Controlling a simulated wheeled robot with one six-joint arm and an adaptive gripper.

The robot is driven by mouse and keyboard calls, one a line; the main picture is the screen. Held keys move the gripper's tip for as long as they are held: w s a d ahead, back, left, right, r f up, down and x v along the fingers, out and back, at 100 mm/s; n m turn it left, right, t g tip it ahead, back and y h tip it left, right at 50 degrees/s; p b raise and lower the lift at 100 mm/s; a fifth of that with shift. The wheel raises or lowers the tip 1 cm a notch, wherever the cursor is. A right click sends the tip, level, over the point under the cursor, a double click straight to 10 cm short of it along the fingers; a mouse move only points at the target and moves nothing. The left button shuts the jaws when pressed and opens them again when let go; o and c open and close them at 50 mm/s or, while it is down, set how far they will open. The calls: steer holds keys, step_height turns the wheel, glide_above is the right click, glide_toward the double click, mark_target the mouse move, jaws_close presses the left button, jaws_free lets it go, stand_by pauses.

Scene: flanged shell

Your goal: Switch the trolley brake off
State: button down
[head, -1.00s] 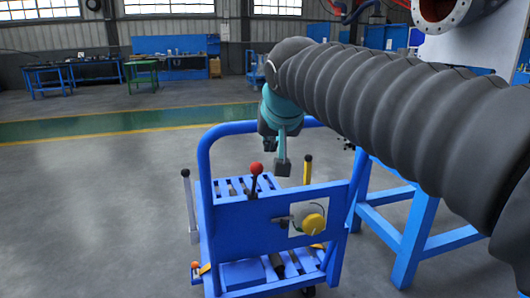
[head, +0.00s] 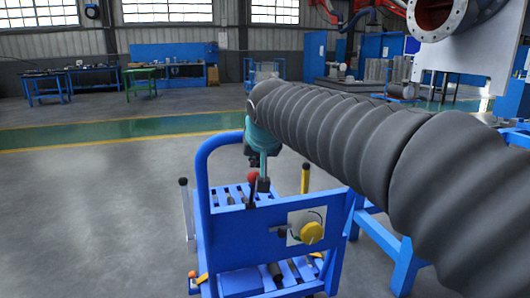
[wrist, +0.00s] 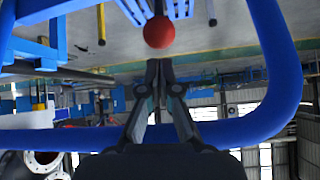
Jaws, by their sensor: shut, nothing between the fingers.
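The blue trolley (head: 225,248) stands in front of me with a tall blue hoop handle. A black lever with a red ball knob (head: 253,175) rises from its slotted top; the ball is partly hidden behind my gripper. My gripper (head: 263,185) is shut and empty, pointing down close to the lever on its near right side. In the wrist view the red ball (wrist: 159,31) sits just beyond the shut fingertips (wrist: 160,63); contact cannot be told. A yellow round knob (head: 311,233) is on the trolley's front plate. Which control is the brake is not labelled.
A black-topped grey post (head: 187,210) stands at the trolley's left and a yellow post (head: 305,178) at its right. The blue handle (wrist: 275,50) arches around my gripper in the wrist view. A blue stand (head: 385,240) is close on the right. Floor at left is clear.

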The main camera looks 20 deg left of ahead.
mark_target(253, 193)
steer(key=shift+x, duration=1.55)
steer(key=shift+f, duration=0.1)
